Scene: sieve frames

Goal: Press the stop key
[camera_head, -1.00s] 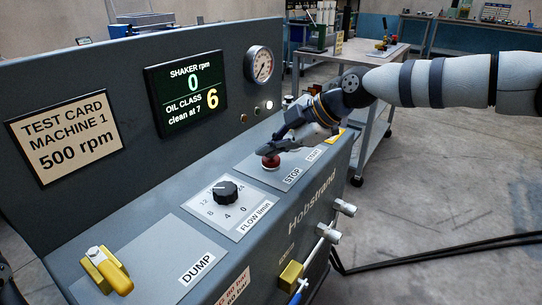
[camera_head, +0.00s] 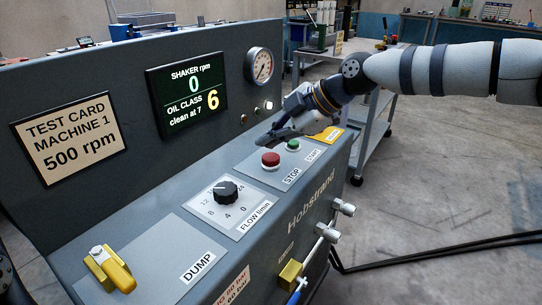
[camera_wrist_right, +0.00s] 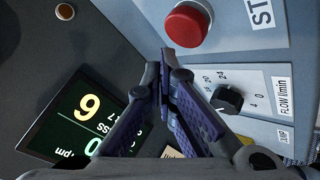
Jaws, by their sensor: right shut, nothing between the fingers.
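The red stop key (camera_head: 270,159) sits on the sloped panel beside the label STOP, left of the green start key (camera_head: 293,145). The stop key also shows large at the top of the right wrist view (camera_wrist_right: 187,24). My right gripper (camera_head: 268,138) is shut and empty, behind and above the stop key and apart from it. Its closed fingertips also show in the right wrist view (camera_wrist_right: 165,52), just below the stop key in the picture. The display (camera_head: 186,92) reads shaker rpm 0 and oil class 6, clean at 7. My left gripper is not in view.
A black flow knob (camera_head: 225,192) and a yellow dump lever (camera_head: 109,268) are on the same panel. A pressure gauge (camera_head: 259,65) and a test card (camera_head: 68,136) reading 500 rpm are on the upright back. Valves (camera_head: 343,207) stick out at the front.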

